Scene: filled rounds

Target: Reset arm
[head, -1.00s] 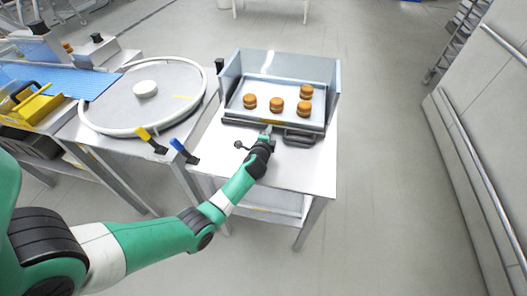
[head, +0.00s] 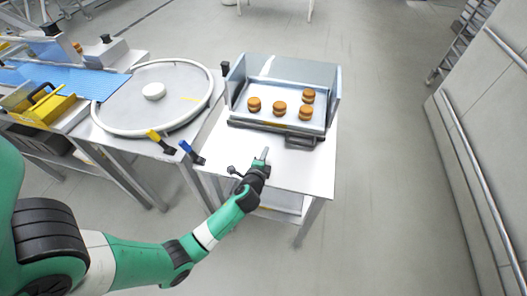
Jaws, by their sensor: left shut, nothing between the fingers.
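My left gripper (head: 264,157) is shut and empty. It is above the front part of the white table (head: 222,150), apart from the tray and just in front of it. The metal tray (head: 262,94) lies in an open-fronted metal guard on that table and holds several brown filled rounds (head: 278,108). A dark handle (head: 300,142) sticks out at the tray's front right. My right gripper is not in the head view.
A round turntable (head: 188,112) with a white disc (head: 154,91) stands to the left. Yellow and blue-handled tools (head: 186,147) lie at the table edges. A yellow scoop-like piece (head: 52,106) and a blue belt (head: 75,77) are further left. The floor on the right is clear.

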